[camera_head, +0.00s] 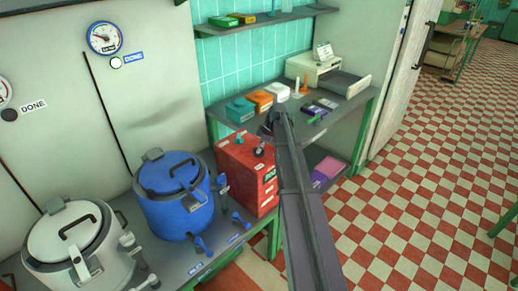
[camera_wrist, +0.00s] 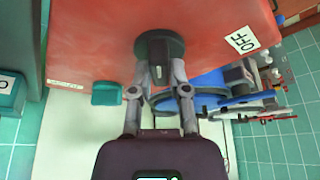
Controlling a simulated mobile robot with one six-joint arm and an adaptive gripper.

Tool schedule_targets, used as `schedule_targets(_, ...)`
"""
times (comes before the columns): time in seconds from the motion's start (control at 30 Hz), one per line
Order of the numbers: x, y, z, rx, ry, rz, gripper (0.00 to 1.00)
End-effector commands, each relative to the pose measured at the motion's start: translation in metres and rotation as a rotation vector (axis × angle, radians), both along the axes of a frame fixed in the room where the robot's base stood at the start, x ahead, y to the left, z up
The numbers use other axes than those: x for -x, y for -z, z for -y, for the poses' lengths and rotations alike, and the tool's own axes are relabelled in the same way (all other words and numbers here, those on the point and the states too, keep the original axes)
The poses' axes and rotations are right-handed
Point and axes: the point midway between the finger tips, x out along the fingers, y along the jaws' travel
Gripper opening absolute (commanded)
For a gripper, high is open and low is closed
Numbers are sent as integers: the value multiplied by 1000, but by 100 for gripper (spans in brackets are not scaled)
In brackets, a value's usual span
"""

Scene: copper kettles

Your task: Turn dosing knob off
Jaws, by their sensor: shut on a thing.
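The red dosing box (camera_head: 243,178) stands on the bench in the middle of the head view; its red face (camera_wrist: 95,35) fills the top of the wrist view. The round dark dosing knob (camera_wrist: 158,46) sits on that face. A white OFF label (camera_wrist: 242,39) lies to the right of the knob. A pale mark on the knob faces the bottom of the picture, not the label. My gripper (camera_wrist: 160,68) is shut on the knob, one finger on each side. In the head view my arm hides part of the box's right side.
A blue kettle (camera_head: 175,205) and a white kettle (camera_head: 75,245) stand left of the box. Orange and teal items and a white printer-like device (camera_head: 313,70) are on the bench behind. The checkered floor (camera_head: 430,190) at right is clear.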

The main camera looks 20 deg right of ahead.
Motion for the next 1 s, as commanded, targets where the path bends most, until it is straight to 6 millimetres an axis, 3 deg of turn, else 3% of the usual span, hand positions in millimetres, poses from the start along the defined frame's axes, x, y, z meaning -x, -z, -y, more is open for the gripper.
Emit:
schedule_targets(0.37, 4, 1, -2, 1, 196, -3, 0)
schedule_targets(1.0, 5, 1, -4, 2, 786, -4, 0)
